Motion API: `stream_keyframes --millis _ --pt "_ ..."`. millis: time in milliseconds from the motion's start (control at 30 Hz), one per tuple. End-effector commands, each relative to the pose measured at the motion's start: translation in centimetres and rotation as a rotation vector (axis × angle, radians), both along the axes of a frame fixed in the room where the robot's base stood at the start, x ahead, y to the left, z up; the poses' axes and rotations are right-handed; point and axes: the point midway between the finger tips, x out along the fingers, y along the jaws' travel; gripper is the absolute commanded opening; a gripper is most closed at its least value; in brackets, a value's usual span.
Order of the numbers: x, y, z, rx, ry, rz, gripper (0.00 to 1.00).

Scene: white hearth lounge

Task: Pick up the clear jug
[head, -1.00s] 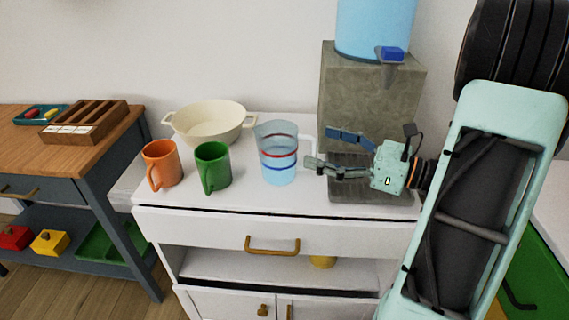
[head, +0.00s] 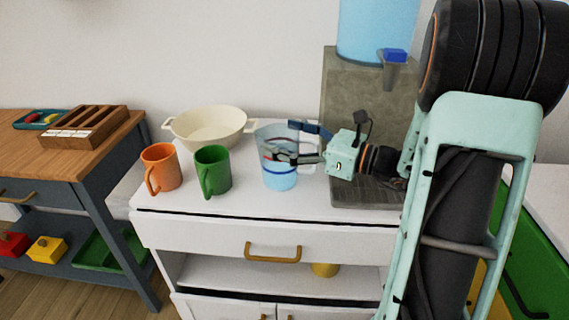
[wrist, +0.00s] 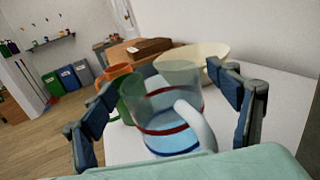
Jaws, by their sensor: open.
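The clear jug (head: 279,177) stands upright on the white cabinet top, to the right of the green mug. It has a red band, a blue band and bluish contents low down. My gripper (head: 299,143) is open at the jug's right side, with one finger in front of it and the other toward its back. In the wrist view the jug (wrist: 168,128) stands between the two spread fingers, its white handle (wrist: 196,125) facing my palm. I cannot tell whether a finger touches it.
A green mug (head: 213,171) and an orange mug (head: 160,168) stand left of the jug. A cream two-handled bowl (head: 210,127) is behind them. A stone dispenser block (head: 362,97) with a blue tank (head: 375,30) stands at the right. The cabinet top's front strip is clear.

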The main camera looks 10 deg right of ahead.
Motion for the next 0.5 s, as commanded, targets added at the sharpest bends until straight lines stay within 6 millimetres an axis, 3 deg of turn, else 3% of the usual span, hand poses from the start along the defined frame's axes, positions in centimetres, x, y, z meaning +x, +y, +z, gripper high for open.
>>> stream_keyframes --millis 67,500 --pt "-0.01 -0.02 0.02 0.0 0.0 0.0 0.82" --pt "-0.04 -0.02 -0.01 0.0 0.0 0.001 0.33"
